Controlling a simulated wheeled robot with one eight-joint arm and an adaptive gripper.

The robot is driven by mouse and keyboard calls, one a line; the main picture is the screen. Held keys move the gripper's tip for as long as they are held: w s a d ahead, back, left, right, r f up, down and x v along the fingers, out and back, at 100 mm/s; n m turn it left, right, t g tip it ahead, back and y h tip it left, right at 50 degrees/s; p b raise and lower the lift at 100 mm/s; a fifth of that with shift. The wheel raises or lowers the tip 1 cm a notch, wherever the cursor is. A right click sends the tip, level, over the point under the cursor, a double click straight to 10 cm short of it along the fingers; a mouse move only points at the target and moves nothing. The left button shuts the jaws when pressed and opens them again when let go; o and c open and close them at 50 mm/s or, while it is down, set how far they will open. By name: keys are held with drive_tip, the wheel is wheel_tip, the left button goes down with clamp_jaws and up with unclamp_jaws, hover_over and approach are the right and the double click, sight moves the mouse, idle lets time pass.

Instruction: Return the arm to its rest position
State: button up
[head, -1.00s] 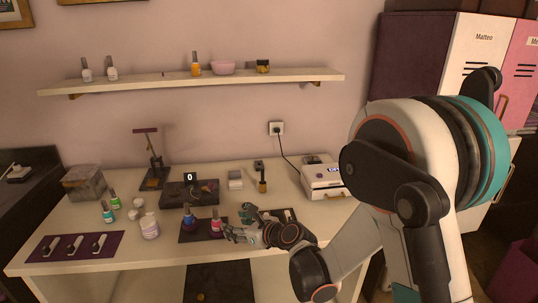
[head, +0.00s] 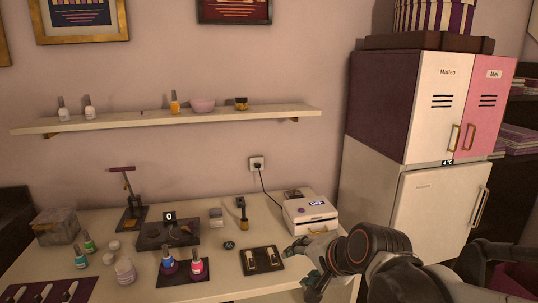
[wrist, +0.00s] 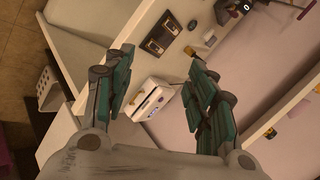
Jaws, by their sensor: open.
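My gripper (head: 312,268) is at the front right of the white table (head: 225,225) in the head view, near the table's right end. In the wrist view, the two green-padded fingers of my gripper (wrist: 158,95) stand wide apart with nothing between their pads. A white device (wrist: 152,101) shows beyond the fingers in the wrist view. My arm runs from the gripper to the lower right of the head view.
A dark tray (head: 262,261) lies left of the gripper. The white device (head: 309,214) with a small display stands behind it. Nail polish bottles (head: 197,268) stand on the table. White and pink lockers (head: 437,105) rise at right; a shelf (head: 170,118) hangs on the wall.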

drive_tip(key=s+d+n+g+h, duration=0.1)
drive_tip(key=s+d+n+h, duration=0.3)
drive_tip(key=s+d+n, duration=0.5)
drive_tip(key=s+d, duration=0.3)
drive_tip(key=s, duration=0.3)
drive_tip(key=shift+d+f, duration=0.2)
drive_tip(key=shift+f, duration=0.05)
drive_tip(key=shift+s, duration=0.1)
clamp_jaws()
idle(0.5)
drive_tip(key=shift+r, duration=0.1)
